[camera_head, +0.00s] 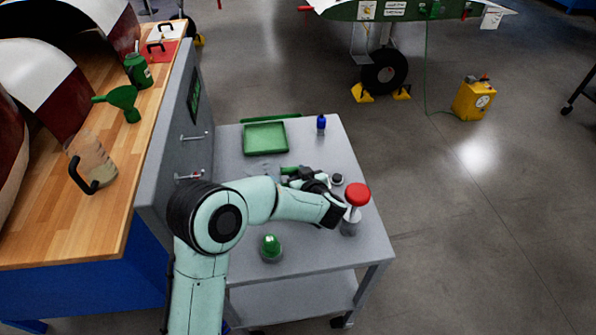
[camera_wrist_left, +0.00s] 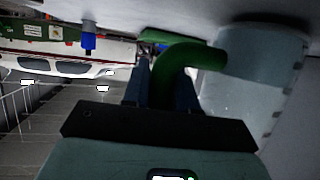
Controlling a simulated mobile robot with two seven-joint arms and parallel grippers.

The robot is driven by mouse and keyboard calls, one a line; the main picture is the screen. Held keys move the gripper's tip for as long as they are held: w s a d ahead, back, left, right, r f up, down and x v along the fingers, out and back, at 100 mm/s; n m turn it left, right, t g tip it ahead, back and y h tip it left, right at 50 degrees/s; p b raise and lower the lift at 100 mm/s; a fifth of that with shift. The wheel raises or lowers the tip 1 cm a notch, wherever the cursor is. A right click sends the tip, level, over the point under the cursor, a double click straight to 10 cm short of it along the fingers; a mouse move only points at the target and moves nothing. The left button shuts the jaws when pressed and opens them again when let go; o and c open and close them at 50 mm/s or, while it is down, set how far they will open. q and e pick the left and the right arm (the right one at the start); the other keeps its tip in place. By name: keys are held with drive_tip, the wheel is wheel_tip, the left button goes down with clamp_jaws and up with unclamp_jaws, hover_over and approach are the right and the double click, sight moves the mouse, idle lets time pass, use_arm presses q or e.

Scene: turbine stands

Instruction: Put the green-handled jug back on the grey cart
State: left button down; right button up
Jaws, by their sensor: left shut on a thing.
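The clear jug (camera_head: 262,172) is faint in the head view, over the middle of the grey cart's top (camera_head: 345,146). Its green handle (camera_head: 291,170) points right, toward my left gripper (camera_head: 300,178). In the left wrist view, the clear jug body (camera_wrist_left: 255,85) fills the right side, and the curved green handle (camera_wrist_left: 185,62) lies between the fingers of my left gripper (camera_wrist_left: 165,80). The gripper is shut on the handle. The jug is at or just above the cart top; I cannot tell whether it touches. My right gripper is not in view.
On the cart are a green tray (camera_head: 265,139), a blue bottle (camera_head: 321,124), a small dark-topped jar (camera_head: 338,179), a red-topped item (camera_head: 356,194) and a green-topped item (camera_head: 270,248). A black-handled jug (camera_head: 92,160) and green funnel (camera_head: 122,99) are on the wooden bench (camera_head: 60,232).

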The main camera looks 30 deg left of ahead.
use_arm(q)
drive_tip(key=shift+f, duration=0.3)
drive_tip(key=c, duration=0.7)
unclamp_jaws()
drive_tip(key=shift+o, duration=0.2)
drive_tip(key=shift+p+v, duration=0.9)
drive_tip(key=shift+v, duration=1.95)
drive_tip(key=shift+s+d+r, duration=0.3)
drive_tip(key=shift+s+d, duration=0.1)
drive_tip(key=shift+d, duration=0.1)
